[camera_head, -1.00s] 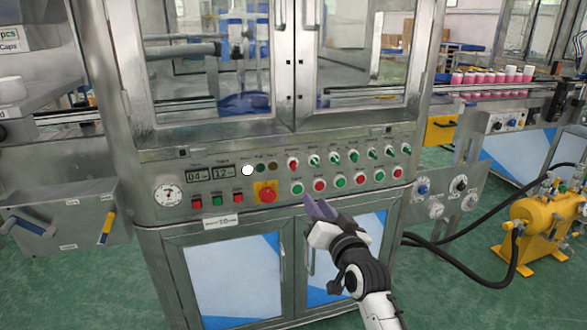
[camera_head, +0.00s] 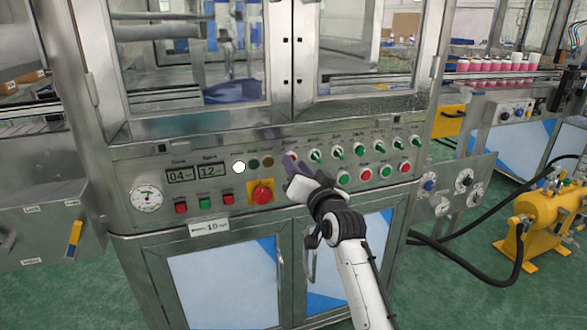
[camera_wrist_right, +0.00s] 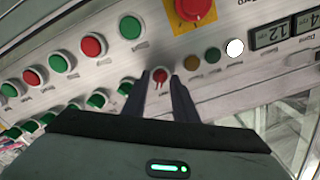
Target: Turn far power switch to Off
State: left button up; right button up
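A small red rotary switch (camera_head: 292,156) is at the left end of the upper switch row on the machine's control panel. My right gripper (camera_head: 288,164) is at the panel, in front of this switch and partly covering it. In the right wrist view the red switch (camera_wrist_right: 160,76) shows between the tips of my two dark fingers (camera_wrist_right: 163,85), which are apart. I cannot tell whether the fingers touch it, and its label is too small to read. My left gripper is not in view.
Green switches (camera_head: 338,153) continue the row to the right. Below are round push buttons (camera_head: 386,172). A red emergency stop on a yellow plate (camera_head: 261,193) is just left of and below my gripper. Displays (camera_head: 212,171) and a gauge (camera_head: 146,198) sit further left.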

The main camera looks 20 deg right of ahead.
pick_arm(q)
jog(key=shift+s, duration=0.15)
pick_arm(e)
jog(key=shift+c, duration=0.2)
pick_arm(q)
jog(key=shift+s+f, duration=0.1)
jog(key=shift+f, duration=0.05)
pick_arm(e)
grip_shut()
pick_arm(q)
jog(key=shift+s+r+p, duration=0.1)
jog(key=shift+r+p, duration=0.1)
jog(key=shift+p, duration=0.3)
pick_arm(e)
jog(key=shift+r+n, duration=0.15)
jog(key=shift+n, duration=0.15)
pick_arm(q)
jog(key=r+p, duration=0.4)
jog(key=p, duration=0.1)
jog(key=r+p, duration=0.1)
jog(key=p, duration=0.1)
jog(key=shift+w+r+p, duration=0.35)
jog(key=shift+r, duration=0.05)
pick_arm(e)
jog(key=n, duration=1.1)
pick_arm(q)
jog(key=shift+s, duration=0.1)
pick_arm(e)
jog(key=shift+n, duration=0.3)
